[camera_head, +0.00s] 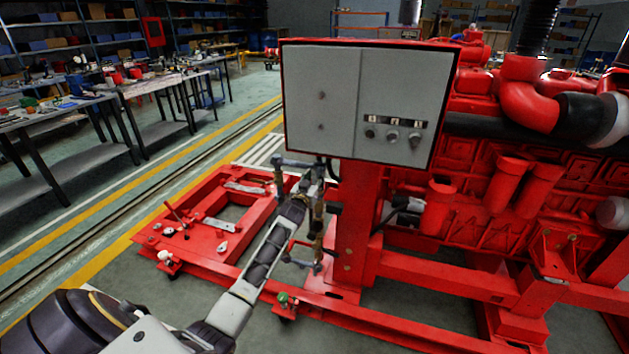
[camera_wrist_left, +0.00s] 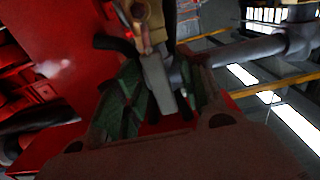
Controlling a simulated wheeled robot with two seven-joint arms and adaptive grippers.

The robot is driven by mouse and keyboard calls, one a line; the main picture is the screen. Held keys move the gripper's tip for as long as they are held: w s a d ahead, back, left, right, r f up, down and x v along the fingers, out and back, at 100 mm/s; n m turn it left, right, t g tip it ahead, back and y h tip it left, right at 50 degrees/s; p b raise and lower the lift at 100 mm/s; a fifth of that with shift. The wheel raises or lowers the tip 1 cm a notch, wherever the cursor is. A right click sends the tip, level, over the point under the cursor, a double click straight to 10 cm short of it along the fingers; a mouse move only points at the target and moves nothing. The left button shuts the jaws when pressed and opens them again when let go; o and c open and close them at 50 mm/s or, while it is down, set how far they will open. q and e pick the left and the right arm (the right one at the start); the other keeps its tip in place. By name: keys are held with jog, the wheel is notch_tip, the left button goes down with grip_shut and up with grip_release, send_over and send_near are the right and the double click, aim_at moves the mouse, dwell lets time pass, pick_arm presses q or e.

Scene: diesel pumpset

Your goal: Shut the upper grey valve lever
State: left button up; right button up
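The upper grey valve lever (camera_wrist_left: 160,82) shows in the left wrist view as a flat grey bar. It extends from a brass valve body (camera_wrist_left: 146,20) toward my gripper. My left gripper (camera_wrist_left: 167,98) has its two dark green fingers apart, one on each side of the lever. Contact with the lever is hard to make out in the dark picture. In the head view my left gripper (camera_head: 309,187) is at the upper part of the vertical pipework (camera_head: 318,222), beside the red post, and hides the upper lever. My right gripper is not in view.
A grey control box (camera_head: 365,100) on a red post (camera_head: 355,225) stands just above and right of my gripper. The red engine (camera_head: 500,190) fills the right side. A red skid frame (camera_head: 190,240) lies low, with small loose parts on it. Workbenches (camera_head: 150,85) stand far left.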

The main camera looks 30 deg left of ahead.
pick_arm(q)
jog(key=shift+c, duration=0.7)
grip_shut()
